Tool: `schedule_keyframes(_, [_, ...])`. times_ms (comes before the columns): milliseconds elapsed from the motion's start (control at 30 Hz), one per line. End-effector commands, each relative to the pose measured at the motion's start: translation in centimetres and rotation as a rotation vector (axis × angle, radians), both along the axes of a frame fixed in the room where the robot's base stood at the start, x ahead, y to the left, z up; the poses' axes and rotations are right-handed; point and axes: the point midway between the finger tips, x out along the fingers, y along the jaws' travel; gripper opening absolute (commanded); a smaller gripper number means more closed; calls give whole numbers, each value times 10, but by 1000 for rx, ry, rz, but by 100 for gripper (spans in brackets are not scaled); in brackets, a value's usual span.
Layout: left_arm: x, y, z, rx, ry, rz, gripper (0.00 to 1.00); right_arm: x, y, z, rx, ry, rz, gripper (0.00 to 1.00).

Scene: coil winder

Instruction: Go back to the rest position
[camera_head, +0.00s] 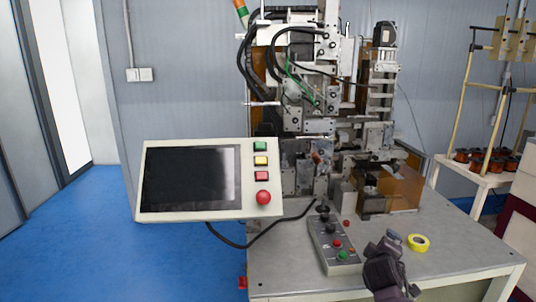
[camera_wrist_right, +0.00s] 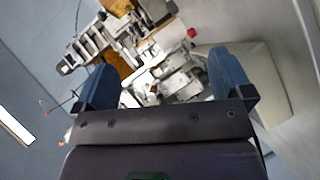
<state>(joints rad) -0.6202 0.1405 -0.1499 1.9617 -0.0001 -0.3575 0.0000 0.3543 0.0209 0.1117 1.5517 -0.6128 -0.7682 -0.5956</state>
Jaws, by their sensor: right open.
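My right gripper (camera_head: 391,246) is in the lower right of the head view, in front of the work table and beside the button box. In the right wrist view its two blue fingers (camera_wrist_right: 165,82) stand wide apart with nothing between them. The coil winding machine (camera_head: 320,110) stands at the back of the table and also shows beyond the fingers in the right wrist view (camera_wrist_right: 175,75). My left gripper is in neither view.
A control panel (camera_head: 190,180) with a dark screen stands at the table's left. A button box (camera_head: 335,245) and a yellow tape roll (camera_head: 418,242) lie on the grey table (camera_head: 450,245). A rack with copper spools (camera_head: 485,158) stands at right. Blue floor is clear at left.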

Motion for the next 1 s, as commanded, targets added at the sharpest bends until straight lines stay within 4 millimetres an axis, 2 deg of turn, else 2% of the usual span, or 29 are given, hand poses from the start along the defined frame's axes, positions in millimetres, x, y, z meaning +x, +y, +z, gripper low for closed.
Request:
schedule_keyframes(200, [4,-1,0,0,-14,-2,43,-60,25,-35,486,-236,81,98])
schedule_keyframes(367, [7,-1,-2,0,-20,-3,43,-113,38,-63,755,-298,106,98])
schedule_keyframes(500, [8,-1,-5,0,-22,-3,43,-163,46,-89,919,-300,106,98])
schedule_keyframes(667, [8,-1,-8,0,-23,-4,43,-224,51,-123,1011,-248,82,98])
schedule_keyframes(800, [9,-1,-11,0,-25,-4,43,-280,50,-158,1031,-164,29,98])
schedule_keyframes(900, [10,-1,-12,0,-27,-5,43,-316,47,-183,1028,-104,-12,98])
schedule_keyframes(1000, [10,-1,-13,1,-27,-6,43,-343,43,-201,1023,-61,-50,98])
